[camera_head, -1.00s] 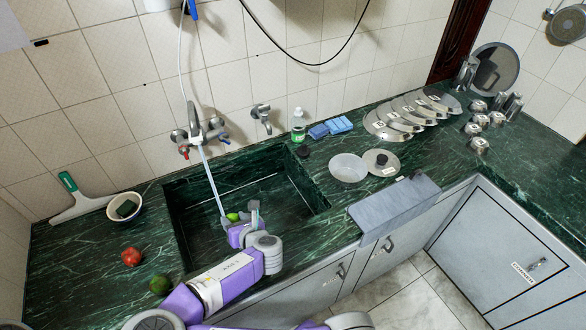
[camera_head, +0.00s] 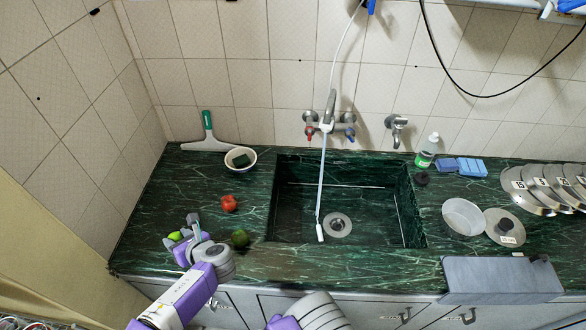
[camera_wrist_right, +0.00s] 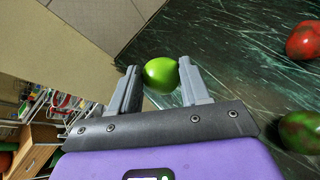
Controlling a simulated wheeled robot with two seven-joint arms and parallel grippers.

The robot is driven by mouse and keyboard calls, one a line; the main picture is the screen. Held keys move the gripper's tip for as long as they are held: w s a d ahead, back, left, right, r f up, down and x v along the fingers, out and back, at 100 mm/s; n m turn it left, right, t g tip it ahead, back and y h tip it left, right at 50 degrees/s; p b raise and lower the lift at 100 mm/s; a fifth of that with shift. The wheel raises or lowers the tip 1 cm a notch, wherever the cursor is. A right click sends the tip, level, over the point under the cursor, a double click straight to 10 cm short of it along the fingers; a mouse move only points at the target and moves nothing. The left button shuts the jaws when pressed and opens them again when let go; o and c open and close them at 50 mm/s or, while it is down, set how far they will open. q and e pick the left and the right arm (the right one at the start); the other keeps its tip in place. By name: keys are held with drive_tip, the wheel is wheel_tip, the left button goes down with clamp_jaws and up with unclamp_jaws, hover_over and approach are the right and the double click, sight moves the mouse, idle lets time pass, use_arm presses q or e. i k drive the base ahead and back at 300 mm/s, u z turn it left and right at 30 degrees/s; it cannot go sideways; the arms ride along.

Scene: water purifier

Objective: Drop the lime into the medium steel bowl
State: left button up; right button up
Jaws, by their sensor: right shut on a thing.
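The lime (camera_head: 175,236) is a small bright green fruit at the left part of the counter. My right gripper (camera_head: 181,232) is shut on it. In the right wrist view, the lime (camera_wrist_right: 160,74) sits between the two grey fingers of the right gripper (camera_wrist_right: 160,84), near their tips. No bowl that I can clearly tell as the medium steel bowl shows. My left gripper is not in view.
A red tomato (camera_head: 229,203) and a dark green fruit (camera_head: 240,238) lie right of the gripper. A pale bowl with a sponge (camera_head: 229,161) stands behind. The sink (camera_head: 385,222) is right of these. A whitish bowl (camera_head: 463,216) and a lid (camera_head: 504,228) stand farther right.

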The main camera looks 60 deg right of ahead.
sight(460, 221)
drive_tip(key=u, duration=0.1)
drive_tip(key=k, duration=0.9)
drive_tip(key=z, duration=1.8)
drive_tip(key=i, duration=0.5)
drive_tip(key=z, duration=0.05)
